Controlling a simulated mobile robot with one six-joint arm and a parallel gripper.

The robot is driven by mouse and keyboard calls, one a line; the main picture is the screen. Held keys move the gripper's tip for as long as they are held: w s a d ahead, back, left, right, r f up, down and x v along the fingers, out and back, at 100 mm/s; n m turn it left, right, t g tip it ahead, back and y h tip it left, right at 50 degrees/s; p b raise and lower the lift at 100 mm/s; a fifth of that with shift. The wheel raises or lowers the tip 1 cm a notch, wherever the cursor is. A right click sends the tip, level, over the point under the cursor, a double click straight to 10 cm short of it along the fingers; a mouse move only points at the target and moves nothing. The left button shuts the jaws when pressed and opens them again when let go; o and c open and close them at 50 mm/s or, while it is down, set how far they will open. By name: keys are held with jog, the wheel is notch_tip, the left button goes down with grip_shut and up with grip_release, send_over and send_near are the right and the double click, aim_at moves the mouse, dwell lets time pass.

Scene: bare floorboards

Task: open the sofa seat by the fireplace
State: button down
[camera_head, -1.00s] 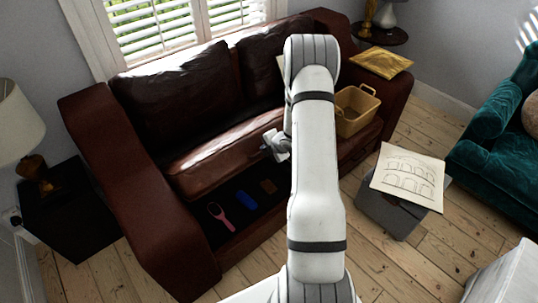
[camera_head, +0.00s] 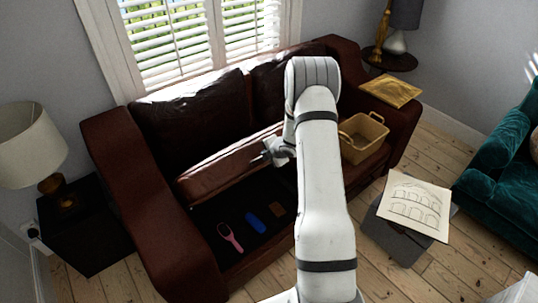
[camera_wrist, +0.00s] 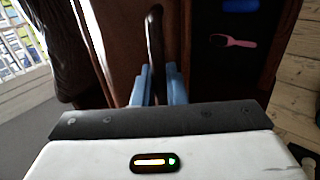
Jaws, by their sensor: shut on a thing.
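The brown leather sofa (camera_head: 110,150) has its left seat (camera_head: 215,165) tilted up at the front, over an open dark compartment (camera_head: 265,240). A pink brush (camera_head: 230,238), a blue object (camera_head: 255,222) and a small brown item (camera_head: 277,209) lie inside. My gripper (camera_head: 268,155) is at the raised front edge of the seat. The pink brush (camera_wrist: 232,41) also shows there. My arm hides part of the seat's right end.
A tan basket (camera_head: 363,138) sits on the sofa's right seat, beside my arm. A yellow folder (camera_head: 390,90) lies on the right armrest. A grey box with a drawing (camera_head: 415,207) stands on the floor at the right. A lamp (camera_head: 30,145) stands left of the sofa.

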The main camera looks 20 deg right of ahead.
jog(key=shift+d, duration=0.1)
jog(key=c, duration=1.6)
grip_release()
jog(key=shift+w+f, duration=0.2)
jog(key=shift+w, duration=0.05)
jog(key=shift+c, duration=0.2)
jog(key=shift+o, duration=0.4)
jog(key=shift+s+r, duration=0.1)
jog(key=shift+s, duration=0.1)
jog(key=v, duration=0.7)
jog(key=shift+s+r+b, duration=0.2)
jog(key=shift+r+b, duration=0.1)
jog(key=shift+b, duration=0.05)
jog(key=shift+d, duration=0.1)
